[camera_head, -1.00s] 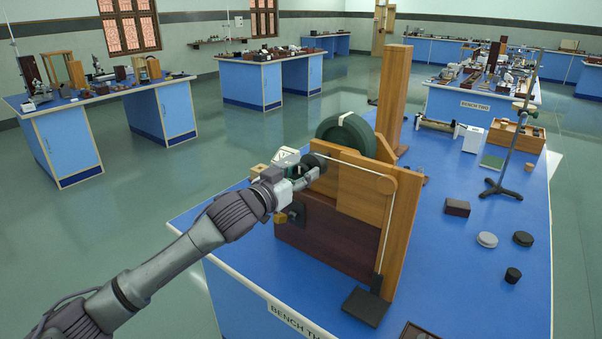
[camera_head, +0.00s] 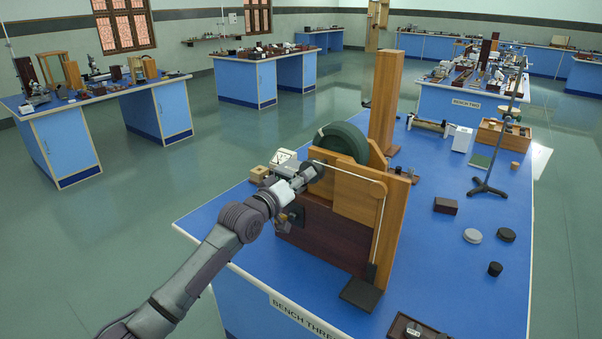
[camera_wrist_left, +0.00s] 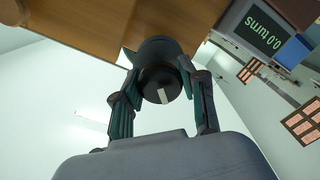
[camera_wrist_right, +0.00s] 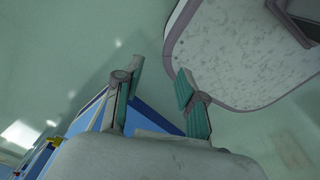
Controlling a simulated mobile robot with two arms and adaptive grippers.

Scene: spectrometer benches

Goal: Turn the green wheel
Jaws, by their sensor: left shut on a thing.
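The dark green wheel (camera_head: 348,143) stands upright behind the wooden frame on the near bench, its lower part hidden by wood. My left gripper (camera_head: 314,171) is at the left edge of this frame, beside the wheel's lower left. In the left wrist view its two fingers are closed on the sides of a dark round knob (camera_wrist_left: 155,92) with a pale mark. A display (camera_wrist_left: 262,36) there reads "0.0 turns". My right gripper (camera_wrist_right: 160,95) shows only in the right wrist view, open and empty, with its fingers apart.
A tall wooden post (camera_head: 386,100) stands behind the wheel. A small box (camera_head: 284,159) and a wooden block (camera_head: 259,174) sit left of the frame. A brown box (camera_head: 446,206), several small discs and a stand (camera_head: 487,187) are on the right of the blue bench (camera_head: 430,265).

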